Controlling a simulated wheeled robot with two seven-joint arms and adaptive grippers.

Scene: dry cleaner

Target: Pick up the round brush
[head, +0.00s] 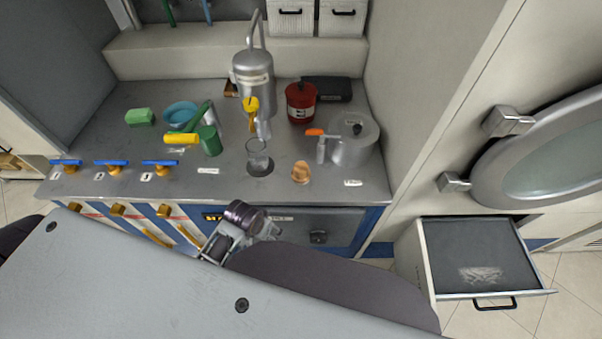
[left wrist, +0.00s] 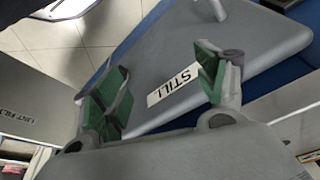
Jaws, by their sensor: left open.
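A small tan, rounded wooden piece (head: 300,172) stands near the front of the grey counter in the head view. It looks like the round brush, but its bristles cannot be made out. My left gripper (head: 262,231) is in front of the counter edge, nearer to me and left of this piece, and apart from it. In the left wrist view my left gripper (left wrist: 160,88) is open, with nothing between its green-padded fingers. Beyond them is a grey surface with a label reading STILL (left wrist: 174,85). The brush cannot be made out there. My right gripper is not in view.
Blue-handled valves line the front left. An open drawer (head: 425,262) juts out at right.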

